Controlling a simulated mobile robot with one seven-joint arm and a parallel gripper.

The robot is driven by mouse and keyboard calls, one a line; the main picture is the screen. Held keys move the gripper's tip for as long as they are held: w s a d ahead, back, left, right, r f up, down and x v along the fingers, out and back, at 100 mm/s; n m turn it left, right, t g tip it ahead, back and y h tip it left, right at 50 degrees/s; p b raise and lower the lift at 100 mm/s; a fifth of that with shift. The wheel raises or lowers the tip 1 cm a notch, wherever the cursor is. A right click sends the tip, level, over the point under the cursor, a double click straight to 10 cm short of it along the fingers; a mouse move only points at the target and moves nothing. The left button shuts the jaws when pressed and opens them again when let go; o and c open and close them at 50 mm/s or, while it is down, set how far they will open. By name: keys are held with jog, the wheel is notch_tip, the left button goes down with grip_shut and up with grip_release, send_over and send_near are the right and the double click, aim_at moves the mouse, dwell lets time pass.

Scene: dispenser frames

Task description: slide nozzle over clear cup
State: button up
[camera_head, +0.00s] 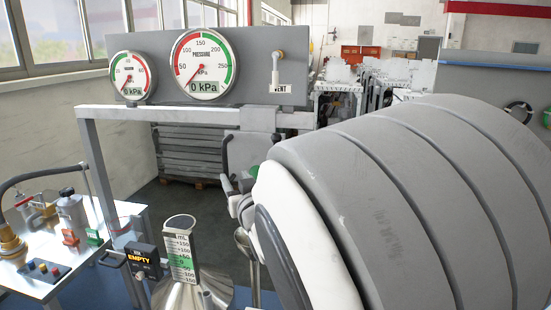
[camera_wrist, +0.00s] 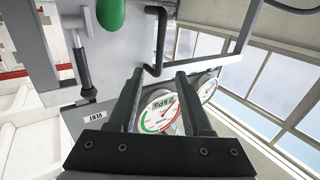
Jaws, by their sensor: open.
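A small display (camera_head: 143,260) reading EMPTY is just left of the cup. I cannot tell for sure which part is the nozzle. My gripper (camera_wrist: 160,74) is open in the wrist view, with two dark fingers apart and nothing seen held between them. The cup is not seen in the wrist view, and I cannot place the fingertips clearly in the head view.
A grey panel (camera_head: 245,88) carries two round gauges and a vent fitting (camera_head: 275,76). The gauges also show behind my fingers in the wrist view (camera_wrist: 158,112). A metal post frame (camera_head: 98,165) stands left. A side table (camera_head: 50,285) holds valves and buttons.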

aim_at(226, 161)
jog(key=p+x, duration=0.2)
jog(key=x, duration=1)
grip_shut()
dwell(1.3)
